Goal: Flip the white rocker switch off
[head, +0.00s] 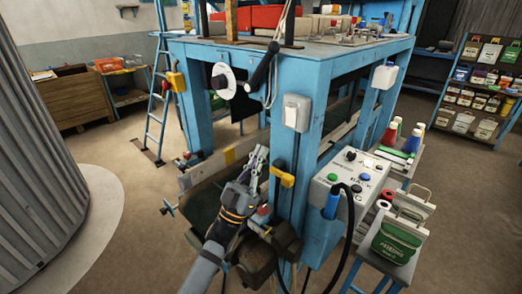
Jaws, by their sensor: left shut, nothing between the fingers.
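The white rocker switch (291,114) is a small upright box fixed on the front blue post of the machine, right of the picture's middle. Its plate looks light grey-white; I cannot tell which way the rocker is tipped. My left gripper (259,155) is shut and empty. It points up, below and to the left of the switch, apart from it, in front of the machine's lower opening. My right gripper does not show.
The blue machine frame (314,150) fills the middle. A white dial (222,80) and a black handle (262,67) sit left of the switch. A grey control box (350,180) with coloured buttons stands lower right. Green sacks (398,237) stand on a stool beside it.

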